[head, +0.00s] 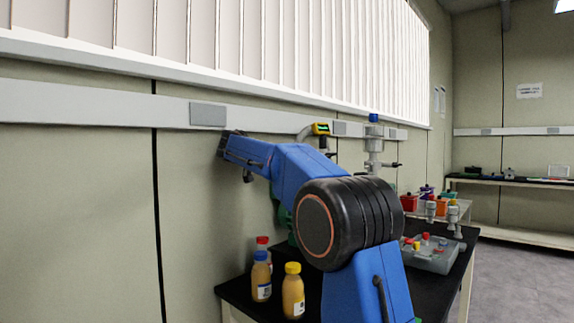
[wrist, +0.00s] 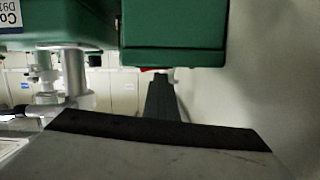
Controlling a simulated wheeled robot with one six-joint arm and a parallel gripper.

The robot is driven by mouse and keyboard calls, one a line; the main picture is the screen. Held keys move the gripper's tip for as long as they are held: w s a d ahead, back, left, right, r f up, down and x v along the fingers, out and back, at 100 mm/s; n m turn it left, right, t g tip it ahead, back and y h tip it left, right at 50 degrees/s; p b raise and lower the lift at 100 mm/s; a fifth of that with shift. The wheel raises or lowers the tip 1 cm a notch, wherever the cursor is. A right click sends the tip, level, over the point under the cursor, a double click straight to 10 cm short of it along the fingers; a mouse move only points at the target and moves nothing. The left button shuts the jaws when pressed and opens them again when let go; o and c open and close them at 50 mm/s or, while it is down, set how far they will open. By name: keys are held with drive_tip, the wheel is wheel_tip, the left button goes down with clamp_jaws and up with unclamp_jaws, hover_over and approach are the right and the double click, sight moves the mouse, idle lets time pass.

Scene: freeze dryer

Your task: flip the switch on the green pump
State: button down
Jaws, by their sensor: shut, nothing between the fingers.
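The green pump (head: 281,214) is mostly hidden behind my blue arm in the head view; only a strip of its green shows beside the wall. In the wrist view its green body (wrist: 172,38) fills the top, close to the camera, with a label at the upper left. A small red part (wrist: 149,70) shows at its lower edge; I cannot tell surely that it is the switch. My gripper (head: 223,146) is shut and empty, near the wall at the left end of my arm. Whether it touches the pump is hidden.
Bottles with yellowish contents (head: 293,293) stand at the front of the black bench (head: 236,292). A grey tray (head: 438,262) with small coloured items lies to the right of my arm. A glass and metal column (head: 374,146) rises behind. The wall is close on the left.

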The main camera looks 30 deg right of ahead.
drive_tip(key=v, duration=1.7)
drive_tip(key=shift+a, duration=0.2)
drive_tip(key=shift+s+a+f, duration=0.1)
drive_tip(key=shift+f, duration=0.05)
